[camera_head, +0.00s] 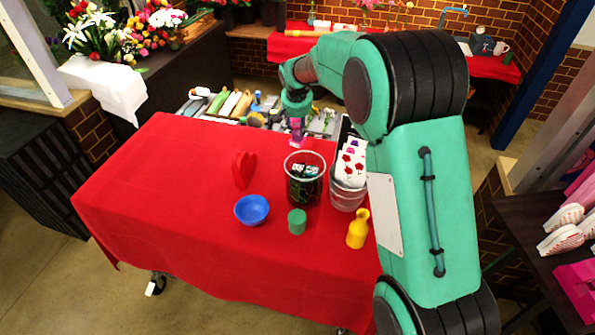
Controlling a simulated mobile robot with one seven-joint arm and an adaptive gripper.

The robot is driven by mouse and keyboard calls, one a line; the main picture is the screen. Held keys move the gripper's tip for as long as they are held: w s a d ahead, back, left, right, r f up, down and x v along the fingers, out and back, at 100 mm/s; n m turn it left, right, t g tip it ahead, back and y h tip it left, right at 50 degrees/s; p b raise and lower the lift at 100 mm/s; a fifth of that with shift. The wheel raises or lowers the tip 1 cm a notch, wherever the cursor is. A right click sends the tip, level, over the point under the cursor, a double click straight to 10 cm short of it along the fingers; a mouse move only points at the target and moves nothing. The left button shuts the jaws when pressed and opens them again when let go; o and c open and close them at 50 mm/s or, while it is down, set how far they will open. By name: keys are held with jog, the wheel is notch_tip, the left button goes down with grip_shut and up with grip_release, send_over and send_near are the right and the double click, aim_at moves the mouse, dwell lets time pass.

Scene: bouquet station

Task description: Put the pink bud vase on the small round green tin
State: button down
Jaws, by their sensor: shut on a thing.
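The small round green tin (297,222) stands on the red-covered table, near its front, between a blue bowl and a yellow vase. My gripper (296,118) is over the far part of the table, beyond the tin and behind a clear container. It is shut on a small pink-purple thing (296,127), which looks like the pink bud vase. The vase is small in view and partly covered by my gripper. I cannot tell whether its base touches the table. The top of the tin looks bare.
A clear container (291,192) with dark contents stands between my gripper and the tin. A metal bucket (344,201) of white packets is right of it. A blue bowl (252,210), red heart (243,171) and yellow vase (358,229) stand nearby. The table's left side is clear.

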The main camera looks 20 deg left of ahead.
notch_tip(320, 180, up, 13)
jog(key=s+d+m+h+p, duration=0.2)
jog(key=s+m, duration=0.2)
jog(key=s, duration=0.7)
jog(key=s+d+m+h+p, duration=0.1)
jog(key=s+d+m+p, duration=0.2)
jog(key=s, duration=0.9)
jog(key=s+d+m+g+h+p, duration=0.15)
jog(key=s+d+m, duration=0.35)
jog(key=s, duration=0.5)
jog(key=s+d+m+g+h+p, duration=0.1)
jog(key=s+d+m+p, duration=0.2)
jog(key=s+d, duration=0.6)
notch_tip(320, 180, down, 12)
jog(key=s+a, duration=0.1)
jog(key=a, duration=0.1)
jog(key=shift+s+a+r+m, duration=0.25)
jog(key=shift+s+m, duration=0.05)
jog(key=shift+s, duration=0.1)
jog(key=shift+y, duration=0.25)
jog(key=w+a+f+p, duration=0.1)
jog(key=w+a+p, duration=0.1)
jog(key=w+a, duration=0.7)
jog(key=w, duration=0.4)
jog(key=shift+f, duration=0.25)
jog(key=shift+w, duration=0.1)
